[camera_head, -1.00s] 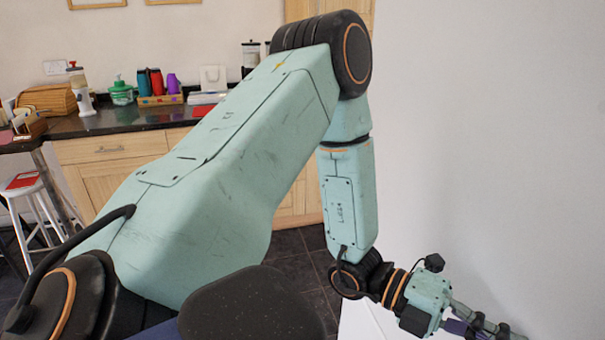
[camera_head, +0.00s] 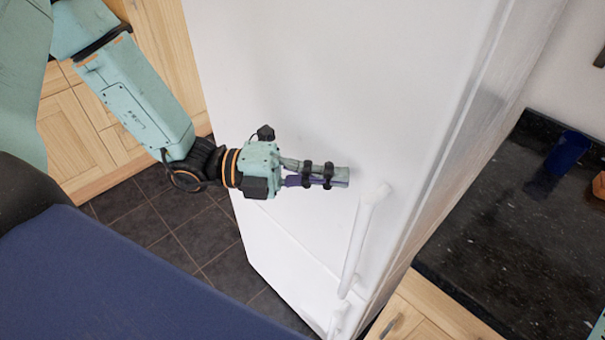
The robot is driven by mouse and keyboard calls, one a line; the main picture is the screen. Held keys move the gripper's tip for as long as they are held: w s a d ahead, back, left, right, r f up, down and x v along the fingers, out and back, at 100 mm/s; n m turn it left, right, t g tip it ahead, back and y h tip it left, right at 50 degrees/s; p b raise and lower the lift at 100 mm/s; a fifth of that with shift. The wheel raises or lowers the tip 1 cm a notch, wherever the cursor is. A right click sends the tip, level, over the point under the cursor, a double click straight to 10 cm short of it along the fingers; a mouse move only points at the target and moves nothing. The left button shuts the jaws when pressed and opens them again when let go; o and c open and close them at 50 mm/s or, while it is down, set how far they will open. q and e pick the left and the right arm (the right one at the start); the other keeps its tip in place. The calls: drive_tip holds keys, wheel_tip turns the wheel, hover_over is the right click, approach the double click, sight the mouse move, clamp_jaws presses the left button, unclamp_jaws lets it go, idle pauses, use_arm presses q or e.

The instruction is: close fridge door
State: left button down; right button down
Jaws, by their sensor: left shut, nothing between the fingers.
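The white fridge stands upright in the middle of the view. Its tall upper door (camera_head: 300,80) faces me, with a white vertical handle (camera_head: 358,240) near its right edge. Below a seam is a lower door (camera_head: 268,262) with its own handle (camera_head: 338,318), partly cut off by the frame. I cannot tell whether the upper door is fully flush with the body. My left gripper (camera_head: 342,177) is shut and empty, fingers pointing right, in front of the upper door just left of the handle top. Whether it touches the door is unclear. My right gripper is not in view.
A black granite counter (camera_head: 500,225) with a blue cup (camera_head: 567,150) stands right of the fridge, above a wooden cabinet (camera_head: 440,312). Wooden cabinets (camera_head: 75,140) are at the left. Dark floor tiles (camera_head: 185,225) show in front of the fridge.

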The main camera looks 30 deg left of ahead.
use_arm(q)
drive_tip(key=s+a+f+m+g+y+b, duration=0.2)
drive_tip(key=s+a+f+m+y, duration=0.25)
drive_tip(key=f+m, duration=0.6)
drive_tip(key=s+a+f+m+g+y+b, duration=0.15)
drive_tip(key=s+a+f+m+y, duration=0.35)
drive_tip(key=f+m, duration=0.5)
drive_tip(key=s+a+f+m+g+y+b, duration=0.1)
drive_tip(key=s+a+f+m+y+b, duration=0.25)
drive_tip(key=f+m+y, duration=0.65)
drive_tip(key=s+d+f+m+g+h+b, duration=0.1)
drive_tip(key=s+d+f+m+h+b, duration=0.1)
drive_tip(key=s+f+m, duration=0.5)
drive_tip(key=shift+s+d+f+m+b, duration=0.3)
drive_tip(key=shift+s+d+m+b, duration=0.55)
drive_tip(key=shift+m+b, duration=0.15)
